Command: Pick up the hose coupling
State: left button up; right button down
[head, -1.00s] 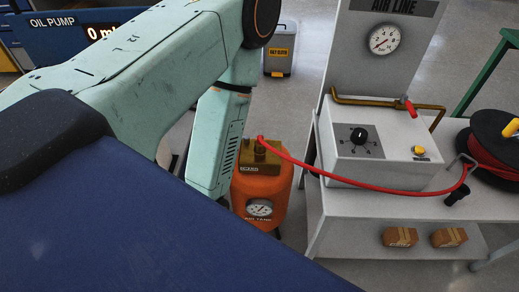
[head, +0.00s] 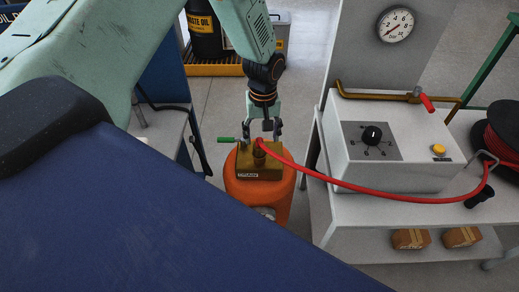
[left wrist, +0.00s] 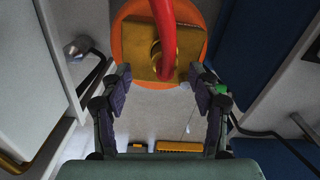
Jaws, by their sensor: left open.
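The red hose (head: 345,186) runs from the reel side to the brass block (head: 243,163) on top of the orange air tank (head: 233,189). The hose's red end, where the coupling would be, (head: 259,142) is at the upright brass fitting (head: 259,157); whether it is seated there I cannot tell. In the left wrist view the red hose end (left wrist: 166,66) hangs over the brass block (left wrist: 188,40). My left gripper (head: 264,130) points down just behind the hose end, open and empty. In the left wrist view its fingertips (left wrist: 162,87) are apart, just below the hose end. My right gripper is out of view.
A green-handled lever (head: 228,139) sits close left of the gripper. The bench (head: 335,212) with the white control box (head: 390,176) stands to the right. A black waste oil drum (head: 203,36) stands behind. A dark blue surface fills the lower left.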

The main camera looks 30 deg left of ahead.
aim_at(260, 140)
pick_arm(q)
jog(key=f, duration=0.1)
jog(key=f+b, duration=0.1)
jog(key=f, duration=0.3)
jog(key=shift+a+f+b, duration=0.1)
jog(key=shift+a+b, duration=0.15)
jog(key=shift+b, duration=0.15)
jog(key=shift+f, duration=0.2)
jog(key=shift+a, duration=0.25)
jog(key=shift+d+r, duration=0.1)
jog(key=shift+d, duration=0.1)
jog(key=c, duration=0.5)
jog(key=shift+a, duration=0.15)
jog(key=c, duration=0.4)
grip_shut()
